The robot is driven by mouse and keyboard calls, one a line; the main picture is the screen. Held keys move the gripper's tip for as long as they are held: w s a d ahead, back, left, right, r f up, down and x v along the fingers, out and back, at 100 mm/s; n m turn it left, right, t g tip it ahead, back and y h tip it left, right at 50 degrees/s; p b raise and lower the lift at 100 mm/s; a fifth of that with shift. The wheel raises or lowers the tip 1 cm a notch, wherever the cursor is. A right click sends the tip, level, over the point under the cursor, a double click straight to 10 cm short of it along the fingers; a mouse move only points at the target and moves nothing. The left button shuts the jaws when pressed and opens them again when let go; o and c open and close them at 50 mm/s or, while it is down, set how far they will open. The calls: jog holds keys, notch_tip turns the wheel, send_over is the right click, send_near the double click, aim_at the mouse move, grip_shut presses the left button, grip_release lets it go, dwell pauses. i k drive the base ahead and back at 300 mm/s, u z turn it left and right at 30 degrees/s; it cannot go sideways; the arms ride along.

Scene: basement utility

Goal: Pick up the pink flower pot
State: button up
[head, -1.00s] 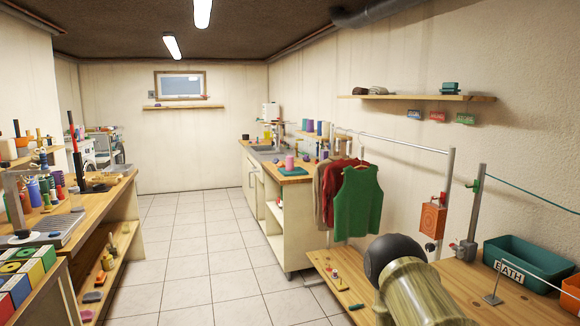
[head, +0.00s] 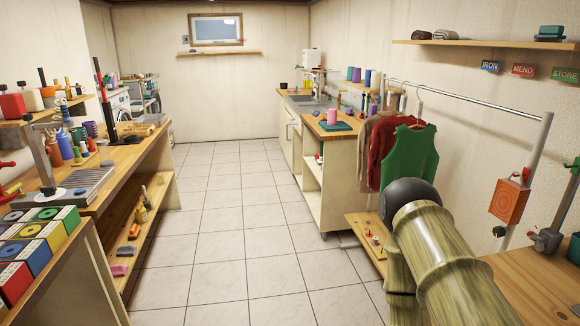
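My arm shows at the lower right, with a dark rounded joint and streaked tan links. My gripper is not in view, so I cannot see its fingers or whether it holds anything.
A wooden workbench (head: 128,165) with tools stands on the left. The white cabinet counter (head: 345,185) stands on the right, beside a clothes rail with a green vest (head: 409,160). A low wooden platform lies near my arm. The tiled floor (head: 240,220) between is clear.

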aim_at(332, 121)
jog(key=u, duration=0.15)
jog(key=i, duration=3.3)
jog(key=z, duration=0.4)
jog(key=i, duration=1.15)
jog(key=z, duration=0.15)
